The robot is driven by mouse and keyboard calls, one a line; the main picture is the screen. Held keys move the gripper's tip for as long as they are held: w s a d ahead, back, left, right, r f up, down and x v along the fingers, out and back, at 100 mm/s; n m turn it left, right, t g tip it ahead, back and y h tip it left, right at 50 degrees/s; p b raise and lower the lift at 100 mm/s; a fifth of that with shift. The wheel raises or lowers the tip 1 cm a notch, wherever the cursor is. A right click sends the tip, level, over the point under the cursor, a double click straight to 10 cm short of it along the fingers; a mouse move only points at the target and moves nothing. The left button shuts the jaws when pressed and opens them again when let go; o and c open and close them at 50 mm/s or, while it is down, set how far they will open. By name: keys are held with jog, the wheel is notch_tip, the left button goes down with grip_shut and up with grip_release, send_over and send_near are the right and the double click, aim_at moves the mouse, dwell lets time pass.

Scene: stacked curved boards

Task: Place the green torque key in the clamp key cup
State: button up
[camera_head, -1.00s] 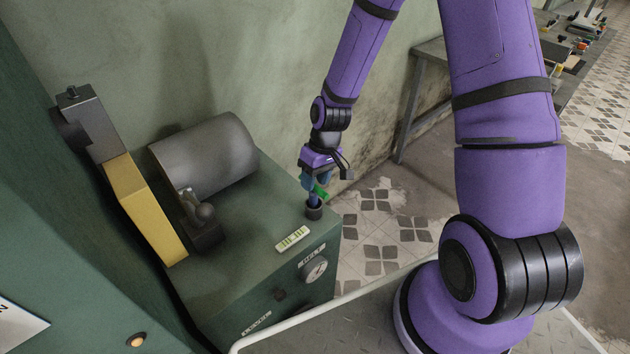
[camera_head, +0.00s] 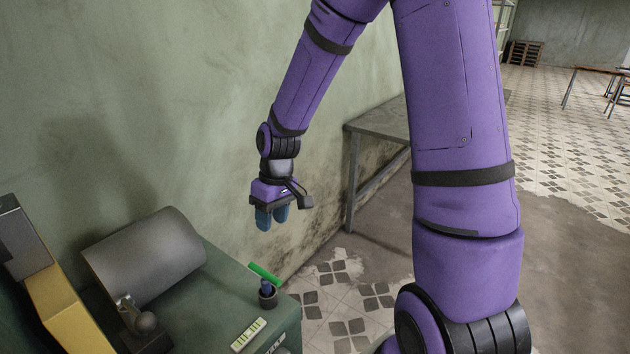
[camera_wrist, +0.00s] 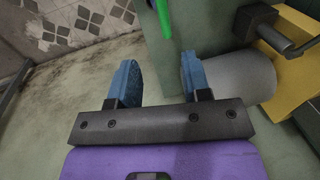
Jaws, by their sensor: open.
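The green torque key (camera_head: 264,272) stands in the small dark clamp key cup (camera_head: 268,300) at the corner of the green machine. Its green crossbar shows above the rim, with a blue part below it going into the cup. My gripper (camera_head: 271,219) is open and empty, above the key and apart from it. In the wrist view the two blue fingers of my gripper (camera_wrist: 158,75) are spread with nothing between them. The green bar of the key (camera_wrist: 164,18) shows at the top edge there; the cup is not clear in that view.
A grey cylinder (camera_head: 146,262) and a yellow block (camera_head: 66,312) sit on the green machine top (camera_head: 205,300) left of the cup. A small label (camera_head: 248,334) lies in front. A grey table (camera_head: 380,122) stands along the wall behind my arm.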

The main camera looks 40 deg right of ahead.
jog(key=s+d+r+m+t+h, duration=0.1)
jog(key=s+r, duration=0.3)
jog(key=r, duration=0.4)
jog(key=s+d+r+m+t+h, duration=0.1)
jog(key=s+r+t, duration=0.1)
jog(key=s+r, duration=0.45)
jog(key=s+d+r+m+t, duration=0.1)
jog(key=s+r+t, duration=0.1)
jog(key=s+r, duration=0.7)
jog(key=shift+s+r+t, duration=0.3)
jog(key=shift+s+r, duration=0.1)
jog(key=shift+s, duration=0.5)
